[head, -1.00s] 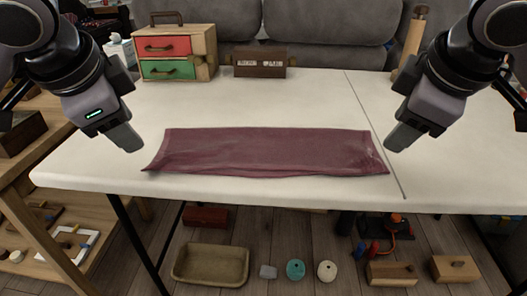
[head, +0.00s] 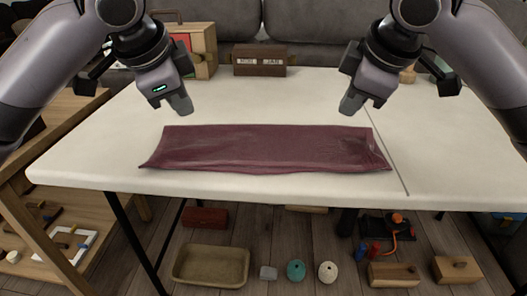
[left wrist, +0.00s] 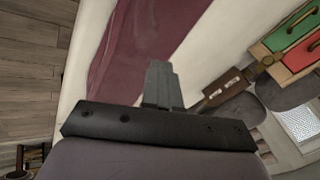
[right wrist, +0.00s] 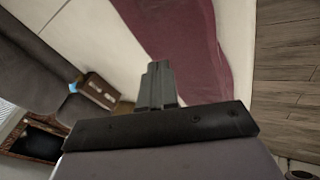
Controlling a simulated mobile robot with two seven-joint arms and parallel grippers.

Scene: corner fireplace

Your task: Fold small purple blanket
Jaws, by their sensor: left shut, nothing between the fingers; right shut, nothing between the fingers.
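The small purple blanket (head: 265,148) lies flat on the white table as a long strip, wider than deep, with a slightly rumpled right end. It also shows in the left wrist view (left wrist: 130,50) and in the right wrist view (right wrist: 185,45). My left gripper (head: 181,106) is shut and empty, above the table just beyond the blanket's back edge near its left end. My right gripper (head: 349,106) is shut and empty, above the table just beyond the back edge near the right end. Neither gripper touches the blanket.
The white table (head: 100,150) has free room around the blanket. A wooden drawer box (head: 203,50) and a dark wooden box (head: 259,60) stand at its back. A thin grey line crosses the table right of the blanket. A tray (head: 210,266) and several small items lie on the floor.

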